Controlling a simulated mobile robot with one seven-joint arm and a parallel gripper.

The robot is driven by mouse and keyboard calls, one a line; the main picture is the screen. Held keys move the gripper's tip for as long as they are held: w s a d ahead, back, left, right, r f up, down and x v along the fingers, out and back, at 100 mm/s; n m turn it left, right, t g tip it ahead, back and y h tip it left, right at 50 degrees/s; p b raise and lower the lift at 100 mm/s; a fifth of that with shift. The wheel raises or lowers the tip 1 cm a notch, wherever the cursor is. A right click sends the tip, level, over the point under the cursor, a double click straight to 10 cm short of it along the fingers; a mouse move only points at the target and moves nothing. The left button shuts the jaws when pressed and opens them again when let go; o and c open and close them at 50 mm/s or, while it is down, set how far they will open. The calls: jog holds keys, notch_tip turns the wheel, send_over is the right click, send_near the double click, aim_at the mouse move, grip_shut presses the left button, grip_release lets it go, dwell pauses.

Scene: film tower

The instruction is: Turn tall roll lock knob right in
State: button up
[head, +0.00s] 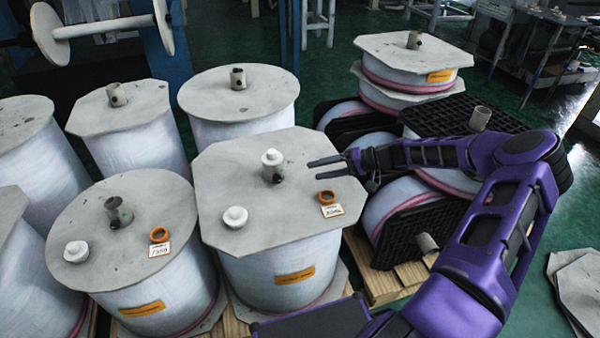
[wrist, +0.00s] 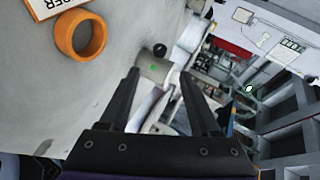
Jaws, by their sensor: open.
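The tall roll (head: 238,212) stands in the middle of the head view, with an octagonal grey top board. A small dark lock knob (head: 279,179) sits low on the post's side. The wrist view shows the black knob (wrist: 160,50) on the post (wrist: 149,70); how far it is screwed in I cannot tell. My gripper (head: 312,176) is open and empty, right of the post and apart from it. In the wrist view its fingertips (wrist: 160,78) point toward the post.
An orange ring (head: 326,198) and a label card (head: 331,211) lie on the board near my gripper. A loose white plug (head: 235,217) lies on its left side. Neighbouring rolls (head: 135,235) crowd the left. Stacked rolls and black pallets (head: 450,116) stand at right.

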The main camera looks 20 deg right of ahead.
jog(key=v, duration=0.5)
jog(key=shift+s+d+r, duration=0.1)
jog(key=shift+d, duration=0.1)
